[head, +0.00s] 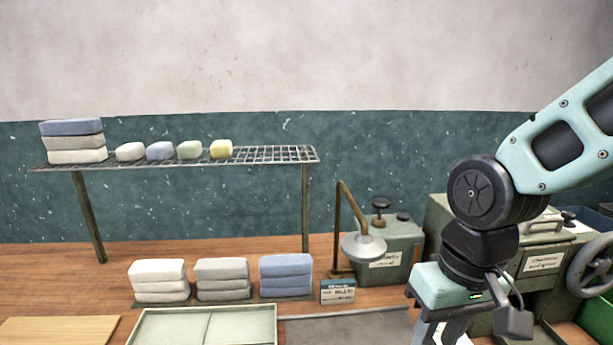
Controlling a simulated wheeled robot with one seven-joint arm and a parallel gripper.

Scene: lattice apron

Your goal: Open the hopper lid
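A green machine (545,263) with a paper label and a hand wheel (592,265) stands at the right of the table, partly hidden behind my arm. On its top is a pale green lid-like plate (545,237) with a bar handle; it looks closed, and I take it for the hopper lid. My gripper (437,325) is in front and to the left of this machine, pointing down, apart from the handle. Its fingertips are cut off by the bottom edge, so I cannot see whether it is open or holds anything.
A green tank (391,250) with a black knob and a bent pipe with lamp-like head (363,246) stand left of my arm. Several folded cloth stacks (222,270), a small sign (338,291), a pale tray (140,328) and a board (60,330) lie further left. A wire rack (270,154) stands behind.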

